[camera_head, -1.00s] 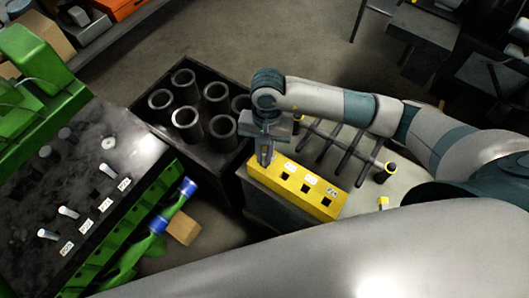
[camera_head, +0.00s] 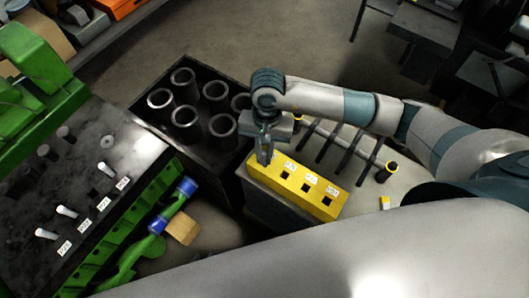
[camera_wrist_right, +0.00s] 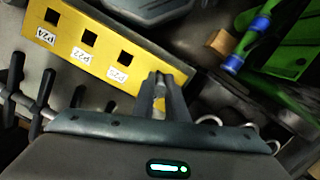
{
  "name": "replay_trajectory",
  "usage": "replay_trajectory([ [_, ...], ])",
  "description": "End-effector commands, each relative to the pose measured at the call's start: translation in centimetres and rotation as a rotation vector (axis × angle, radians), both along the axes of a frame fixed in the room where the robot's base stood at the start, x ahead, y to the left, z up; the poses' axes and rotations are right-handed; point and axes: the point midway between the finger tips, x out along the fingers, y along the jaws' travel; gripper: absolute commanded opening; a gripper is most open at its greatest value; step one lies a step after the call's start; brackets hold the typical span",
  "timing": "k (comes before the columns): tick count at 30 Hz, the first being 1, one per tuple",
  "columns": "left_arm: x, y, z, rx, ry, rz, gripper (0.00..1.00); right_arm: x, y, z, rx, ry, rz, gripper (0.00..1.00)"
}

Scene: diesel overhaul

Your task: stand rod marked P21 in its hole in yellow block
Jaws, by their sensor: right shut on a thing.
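The yellow block (camera_head: 322,207) has a row of square holes with white labels. The wrist view shows it (camera_wrist_right: 62,40) with labels P24, P22 and one I cannot read surely. My right gripper (camera_head: 265,155) points down at the left end of the block, opposite the P24 end. In the wrist view its fingers (camera_wrist_right: 160,92) are shut on a rod, which is mostly hidden between them. Its marking cannot be read, and I cannot tell whether its lower end is in a hole. My left gripper is not in view.
The black deck left holds white-topped pegs (camera_head: 66,211) beside labels, and an empty hole (camera_head: 94,191). A black crate of dark cylinders (camera_head: 186,115) stands behind the block. A rack with dark bars (camera_head: 350,150) lies right of my gripper.

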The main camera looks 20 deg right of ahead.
Motion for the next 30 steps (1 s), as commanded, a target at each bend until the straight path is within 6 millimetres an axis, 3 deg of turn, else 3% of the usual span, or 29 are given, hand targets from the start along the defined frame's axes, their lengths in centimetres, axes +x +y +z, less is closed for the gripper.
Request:
replay_trajectory([
  [14,0.58,-0.32,0.39,-0.006,-0.018,0.0,0.31,0.02,0.0,-0.1,0.0,0.0,0.0,0.0],
  [15,0.58,-0.32,0.39,-0.006,-0.018,0.0,0.31,0.02,0.0,-0.1,0.0,0.0,0.0,0.14],
  [18,0.56,-0.32,0.37,-0.006,-0.017,0.0,0.31,0.02,0.0,-0.1,0.0,0.0,0.0,0.34],
  [30,0.2,-0.21,0.02,-0.004,-0.008,0.0,0.31,0.08,-0.02,0.14,0.0,-0.001,0.0,0.34],
])
